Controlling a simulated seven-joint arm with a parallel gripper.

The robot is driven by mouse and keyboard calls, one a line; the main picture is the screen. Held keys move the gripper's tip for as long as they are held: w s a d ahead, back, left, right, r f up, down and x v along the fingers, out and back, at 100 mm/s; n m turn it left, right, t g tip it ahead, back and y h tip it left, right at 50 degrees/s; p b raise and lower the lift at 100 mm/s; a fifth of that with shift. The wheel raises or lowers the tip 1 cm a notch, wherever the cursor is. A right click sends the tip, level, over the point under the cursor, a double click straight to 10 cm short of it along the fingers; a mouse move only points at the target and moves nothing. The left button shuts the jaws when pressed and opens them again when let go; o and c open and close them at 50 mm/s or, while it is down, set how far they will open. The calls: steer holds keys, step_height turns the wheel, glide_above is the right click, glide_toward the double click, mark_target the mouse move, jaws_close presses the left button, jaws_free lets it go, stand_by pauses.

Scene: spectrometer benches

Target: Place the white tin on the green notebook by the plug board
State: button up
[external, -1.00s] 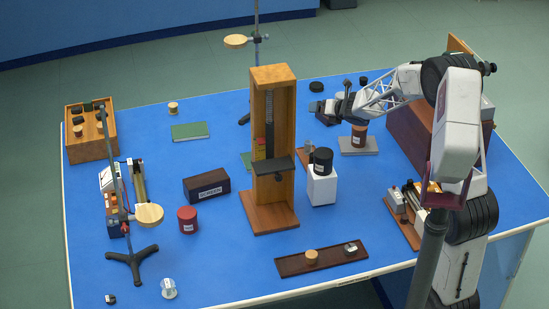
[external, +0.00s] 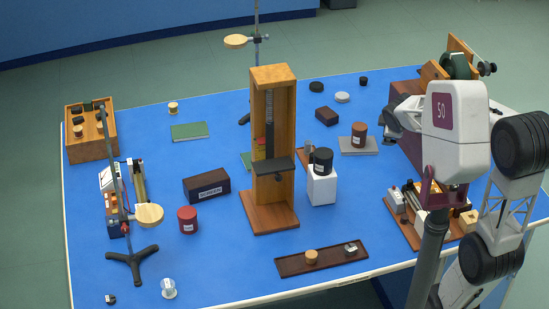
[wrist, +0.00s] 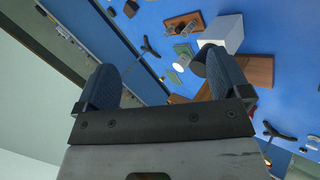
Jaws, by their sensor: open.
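A low round white tin (external: 342,97) lies on the blue table toward the back right, with nothing on it. One green notebook (external: 189,131) lies flat and bare at the back left. A second green notebook (external: 247,160) is mostly hidden behind the wooden column stand. I cannot tell which object is the plug board. My gripper (external: 392,120) is right of the tin, apart from it, and partly hidden by my arm. In the wrist view my gripper (wrist: 165,82) has its two blue fingers wide apart with nothing between them.
A tall wooden stand (external: 286,90) rises mid-table beside a white block (external: 322,188) bearing a black jar (external: 322,160). A brown jar (external: 359,133) stands on a grey slab. A dark block (external: 327,116) lies near the tin. A retort stand (external: 256,75) is behind. A wooden box (external: 90,150) is at left.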

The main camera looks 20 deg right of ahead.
steer(key=s+f+m+g+y, duration=0.1)
steer(key=s+m, duration=0.5)
steer(key=s, duration=0.7)
steer(key=s+a+f+m+g, duration=0.1)
steer(key=s+m+g, duration=0.3)
steer(key=s, duration=0.9)
steer(key=m, duration=0.3)
steer(key=shift+s+f+y, duration=0.3)
steer(key=shift+s+y, duration=0.1)
